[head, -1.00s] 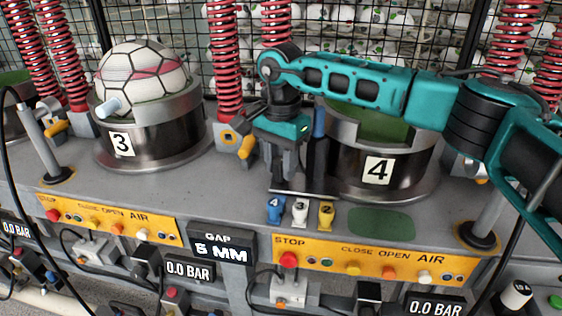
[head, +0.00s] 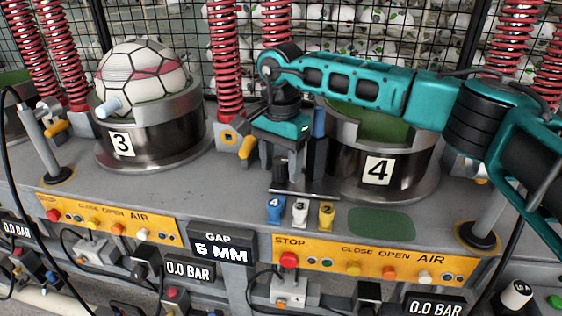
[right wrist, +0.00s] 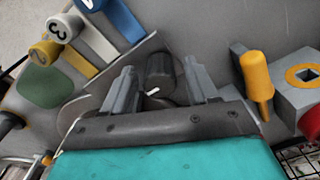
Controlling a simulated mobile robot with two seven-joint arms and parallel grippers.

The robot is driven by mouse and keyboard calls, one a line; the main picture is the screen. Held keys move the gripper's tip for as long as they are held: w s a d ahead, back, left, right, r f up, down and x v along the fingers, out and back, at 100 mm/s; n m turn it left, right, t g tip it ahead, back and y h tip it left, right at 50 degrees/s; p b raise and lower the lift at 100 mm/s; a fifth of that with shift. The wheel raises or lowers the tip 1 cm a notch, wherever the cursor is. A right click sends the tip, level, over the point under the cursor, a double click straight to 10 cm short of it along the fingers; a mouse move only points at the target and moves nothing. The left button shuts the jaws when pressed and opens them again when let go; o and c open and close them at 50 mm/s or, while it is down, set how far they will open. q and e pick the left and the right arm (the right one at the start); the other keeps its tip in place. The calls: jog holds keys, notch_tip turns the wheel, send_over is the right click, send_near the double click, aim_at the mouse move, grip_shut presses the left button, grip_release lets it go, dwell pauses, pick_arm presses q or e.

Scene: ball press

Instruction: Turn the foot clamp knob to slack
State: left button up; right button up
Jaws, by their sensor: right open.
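The black foot clamp knob (head: 280,174) stands on the bench top just behind the blue, white and yellow levers, left of mould 4 (head: 377,190). In the right wrist view the knob (right wrist: 160,70) shows a short white mark on its side nearest the gripper body. My right gripper (head: 281,166) points down over the knob, open. Its two grey fingers (right wrist: 160,80) stand on either side of the knob with visible gaps, so it is not gripped. My left gripper is not in view.
The lever bank (head: 300,211) is close in front. Mould 3 (head: 150,140) holds a ball. A GAP display (head: 220,246) reads 5 MM.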

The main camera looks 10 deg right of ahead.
aim_at(281, 159)
notch_tip(281, 159, up, 13)
dwell(0.5)
